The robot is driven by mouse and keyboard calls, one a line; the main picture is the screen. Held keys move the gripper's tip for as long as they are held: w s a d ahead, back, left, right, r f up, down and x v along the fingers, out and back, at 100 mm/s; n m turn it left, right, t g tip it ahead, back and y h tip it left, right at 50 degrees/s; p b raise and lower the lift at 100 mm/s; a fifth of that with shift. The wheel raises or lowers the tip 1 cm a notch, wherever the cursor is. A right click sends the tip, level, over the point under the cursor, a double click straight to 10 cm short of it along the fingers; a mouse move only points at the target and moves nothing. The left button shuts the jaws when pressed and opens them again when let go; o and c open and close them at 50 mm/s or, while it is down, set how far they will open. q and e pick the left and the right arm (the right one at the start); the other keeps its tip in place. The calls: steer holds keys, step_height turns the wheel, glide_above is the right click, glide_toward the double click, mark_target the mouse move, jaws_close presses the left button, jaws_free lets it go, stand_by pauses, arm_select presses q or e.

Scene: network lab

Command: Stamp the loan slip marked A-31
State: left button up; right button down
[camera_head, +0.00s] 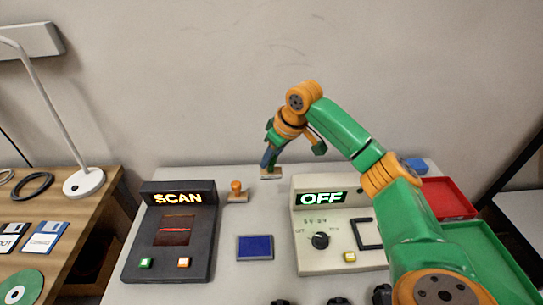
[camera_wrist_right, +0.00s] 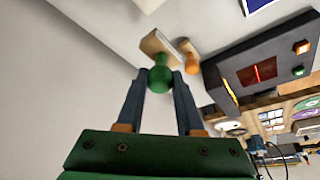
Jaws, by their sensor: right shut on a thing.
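My right gripper (camera_head: 269,160) is shut on a stamp with a green knob (camera_wrist_right: 160,78) and a flat wooden base (camera_head: 271,173). The knob sits between the two fingers in the right wrist view, and the base points away from the gripper. The held stamp is near the back of the table, between the scanner and the OFF device. A second stamp with an orange knob (camera_head: 236,189) stands to its left; it also shows in the right wrist view (camera_wrist_right: 190,57). A blue pad (camera_head: 255,247) lies in front. I see no slip marked A-31. My left gripper is not in view.
A dark SCAN device (camera_head: 173,244) stands left and a pale OFF device (camera_head: 312,262) right of the pad. Red (camera_head: 450,195) and green (camera_head: 490,250) trays lie at the right, partly behind my arm. Dark rounded things (camera_head: 340,301) are cut off at the bottom edge.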

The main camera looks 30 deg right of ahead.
steer(key=s+a+f+n+g+y+p, duration=0.2)
steer(key=s+a+n+y+p, duration=0.1)
steer(key=s+a+n+p, duration=0.75)
steer(key=shift+m, duration=0.75)
steer(key=f+b, duration=0.2)
steer(key=a+f+b, duration=0.1)
steer(key=f+b, duration=0.1)
steer(key=b, duration=0.1)
steer(key=f+b, duration=0.2)
steer(key=b, duration=0.1)
steer(key=shift+s+a, duration=0.2)
steer(key=shift+a, duration=0.15)
steer(key=shift+r, duration=0.15)
steer(key=shift+f, duration=0.45)
steer(key=shift+s, duration=0.1)
stand_by(0.8)
